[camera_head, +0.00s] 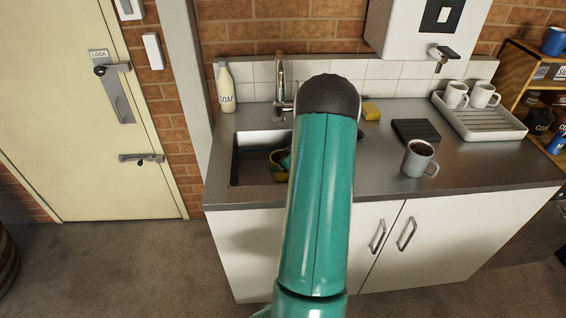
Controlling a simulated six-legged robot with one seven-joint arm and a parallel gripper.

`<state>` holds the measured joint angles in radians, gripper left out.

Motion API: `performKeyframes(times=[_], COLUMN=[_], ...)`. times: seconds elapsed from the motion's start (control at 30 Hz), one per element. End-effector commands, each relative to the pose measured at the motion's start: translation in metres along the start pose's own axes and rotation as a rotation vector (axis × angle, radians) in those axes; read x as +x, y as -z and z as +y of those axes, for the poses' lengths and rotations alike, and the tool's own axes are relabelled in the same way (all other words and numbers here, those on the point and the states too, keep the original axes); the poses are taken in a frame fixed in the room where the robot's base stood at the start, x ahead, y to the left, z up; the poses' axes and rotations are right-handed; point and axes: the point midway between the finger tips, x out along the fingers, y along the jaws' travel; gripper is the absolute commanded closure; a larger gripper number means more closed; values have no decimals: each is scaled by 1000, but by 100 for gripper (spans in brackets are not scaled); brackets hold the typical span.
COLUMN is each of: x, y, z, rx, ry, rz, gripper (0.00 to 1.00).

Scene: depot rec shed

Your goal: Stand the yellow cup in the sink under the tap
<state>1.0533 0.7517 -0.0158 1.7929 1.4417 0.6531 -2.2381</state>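The sink (248,184) is a dark basin set into the steel counter, partly covered by my teal arm. A small yellow thing (277,175), probably the yellow cup, shows low in the sink at the left edge of my arm. Most of it is hidden, so I cannot tell whether it stands upright or is held. Small dark and teal parts beside it may belong to my gripper (286,162); its fingers cannot be made out. The tap (280,75) rises behind the sink, with its lower part close behind my arm in the picture.
A soap bottle (226,90) stands left of the tap. Right of my arm are a yellow sponge (371,110), a black ribbed mat (416,130), a grey filled mug (417,160) and a drying tray (509,134) with two white mugs. The front right counter is clear.

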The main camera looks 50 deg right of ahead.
Motion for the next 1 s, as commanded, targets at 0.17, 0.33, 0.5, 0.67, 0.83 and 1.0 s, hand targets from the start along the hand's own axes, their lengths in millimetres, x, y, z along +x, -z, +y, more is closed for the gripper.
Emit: performKeyframes(times=[0.17,0.33,0.5,0.67,0.83,1.0], x=[1,0,-2,-23,-60,-95], y=[-1,-1,2,2,2,1], z=[0,0,0,1,1,1], rx=[1,1,1,2,1,1], ry=[0,0,-1,-3,-4,-3], rz=[0,0,0,1,2,0], gripper=[6,6,6,6,6,6])
